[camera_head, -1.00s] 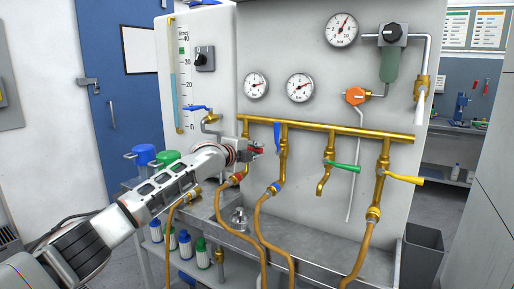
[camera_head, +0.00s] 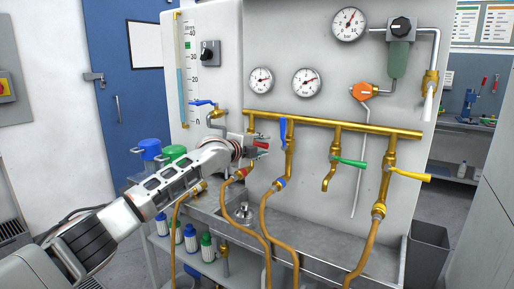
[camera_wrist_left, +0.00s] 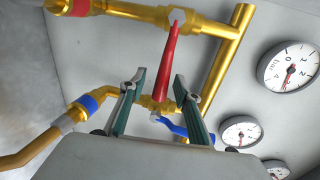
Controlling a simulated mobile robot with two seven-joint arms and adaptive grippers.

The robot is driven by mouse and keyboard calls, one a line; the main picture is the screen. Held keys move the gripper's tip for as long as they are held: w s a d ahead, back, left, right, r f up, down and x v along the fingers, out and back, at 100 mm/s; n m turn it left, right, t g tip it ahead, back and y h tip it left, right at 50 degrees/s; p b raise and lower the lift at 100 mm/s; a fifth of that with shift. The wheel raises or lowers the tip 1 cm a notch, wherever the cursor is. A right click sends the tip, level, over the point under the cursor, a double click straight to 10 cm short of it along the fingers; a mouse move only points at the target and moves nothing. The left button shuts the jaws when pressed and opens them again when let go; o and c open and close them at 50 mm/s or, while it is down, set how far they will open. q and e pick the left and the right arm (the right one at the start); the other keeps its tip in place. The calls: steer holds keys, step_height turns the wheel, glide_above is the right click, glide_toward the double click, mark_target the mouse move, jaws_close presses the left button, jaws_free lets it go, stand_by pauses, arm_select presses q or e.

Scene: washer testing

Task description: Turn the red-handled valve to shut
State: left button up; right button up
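The red-handled valve's handle (camera_head: 261,145) shows in the head view as a small red piece at the tip of my left gripper (camera_head: 252,146); the rest of that valve is largely hidden by the gripper. In the left wrist view the long red handle (camera_wrist_left: 172,62) runs from a brass valve body down between the two fingers of my left gripper (camera_wrist_left: 160,82). The fingers are apart, one on each side of the handle, with visible gaps; I see no clear contact. My right gripper is not in view.
A blue-handled valve (camera_head: 283,133) stands close to the right of the gripper, with green (camera_head: 350,162) and yellow (camera_head: 410,175) handles farther right on the brass manifold (camera_head: 345,127). Brass-coloured hoses hang over a metal sink (camera_head: 325,248).

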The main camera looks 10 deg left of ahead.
arm_select(q)
steer(key=v, duration=1.2)
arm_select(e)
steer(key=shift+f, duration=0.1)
arm_select(q)
steer(key=shift+f, duration=0.15)
